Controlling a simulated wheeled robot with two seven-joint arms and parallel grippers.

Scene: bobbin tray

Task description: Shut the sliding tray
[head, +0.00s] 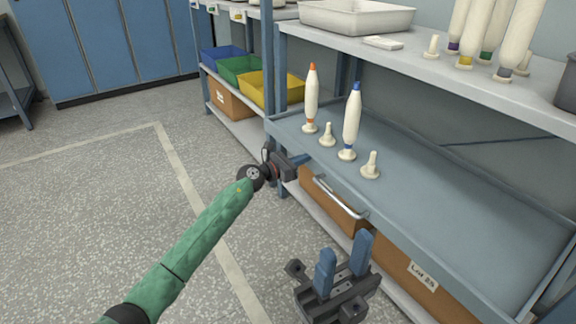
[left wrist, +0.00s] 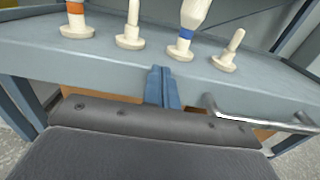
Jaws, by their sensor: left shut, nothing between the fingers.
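The sliding tray (head: 440,190) is blue-grey with a raised rim, and its front part juts out past the shelf above. A silver bar handle (head: 340,197) is on its front face and shows in the left wrist view (left wrist: 255,122). On the tray stand an orange-tipped bobbin (head: 311,98), a blue-tipped bobbin (head: 352,120) and two bare pegs (head: 370,165). My left gripper (head: 301,159) is shut and empty at the tray's front, left of the handle; contact is unclear. Its fingers show in the left wrist view (left wrist: 162,86). My right gripper (head: 344,250) is open and empty, in front of the tray.
The upper shelf (head: 420,75) holds a white bin (head: 357,17) and several bobbins. Cardboard boxes (head: 335,203) sit below the tray. A neighbouring rack holds blue, green and yellow bins (head: 270,92). The floor to the left is clear.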

